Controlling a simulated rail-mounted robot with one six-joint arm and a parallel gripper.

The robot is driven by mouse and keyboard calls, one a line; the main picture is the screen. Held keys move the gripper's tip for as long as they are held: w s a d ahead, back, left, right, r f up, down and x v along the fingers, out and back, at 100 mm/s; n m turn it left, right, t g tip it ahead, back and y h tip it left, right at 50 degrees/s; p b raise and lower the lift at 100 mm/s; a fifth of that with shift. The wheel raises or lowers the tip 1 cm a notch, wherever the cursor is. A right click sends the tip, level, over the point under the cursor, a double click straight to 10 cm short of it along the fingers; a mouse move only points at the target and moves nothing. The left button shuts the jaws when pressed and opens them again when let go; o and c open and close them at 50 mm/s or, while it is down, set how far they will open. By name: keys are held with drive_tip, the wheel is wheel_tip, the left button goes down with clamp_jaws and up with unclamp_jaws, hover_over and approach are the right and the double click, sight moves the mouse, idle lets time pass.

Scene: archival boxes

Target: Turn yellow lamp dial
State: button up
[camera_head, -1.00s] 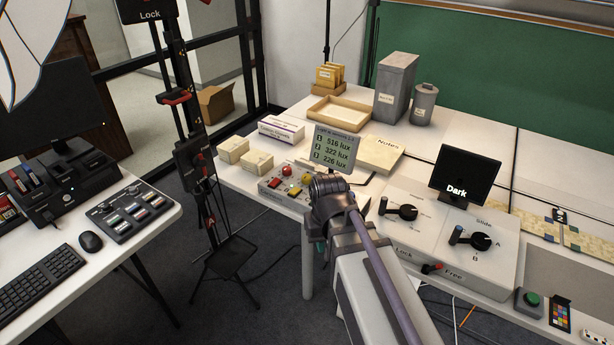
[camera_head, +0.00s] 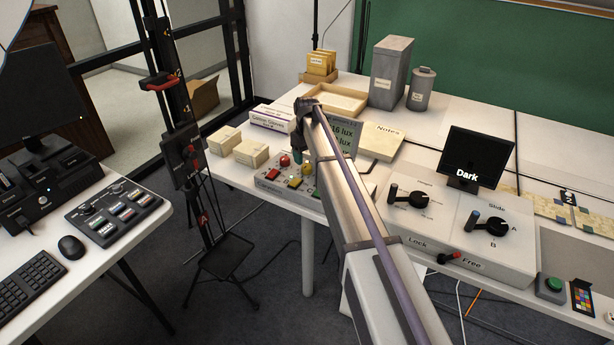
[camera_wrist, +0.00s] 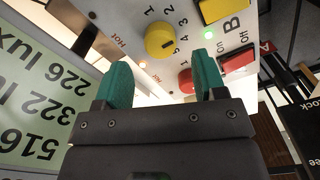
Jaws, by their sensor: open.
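The round yellow lamp dial (camera_wrist: 159,41) shows upper middle in the wrist view, with digits beside it and a small dark mark on its face. In the head view the yellow dial (camera_head: 307,168) is on the grey control box, beside my arm. My gripper (camera_wrist: 163,72) has two teal fingers spread apart with nothing between them. The dial appears just beyond the fingertips, roughly between them; I see no contact. In the head view my gripper (camera_head: 298,155) is small and partly hidden by my wrist.
A red dial (camera_wrist: 186,80) sits close to the right finger. A yellow button (camera_wrist: 215,10) and red button (camera_wrist: 238,61) are further right. The lux display (camera_wrist: 45,95) stands close on the left. Small cream boxes (camera_head: 250,153) are left of the control box.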

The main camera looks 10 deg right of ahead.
sight(307, 166)
wheel_tip(307, 166, down, 5)
drive_tip(key=b, duration=0.3)
drive_tip(key=shift+r, duration=0.2)
drive_tip(key=shift+c, duration=0.2)
drive_tip(key=c, duration=0.9)
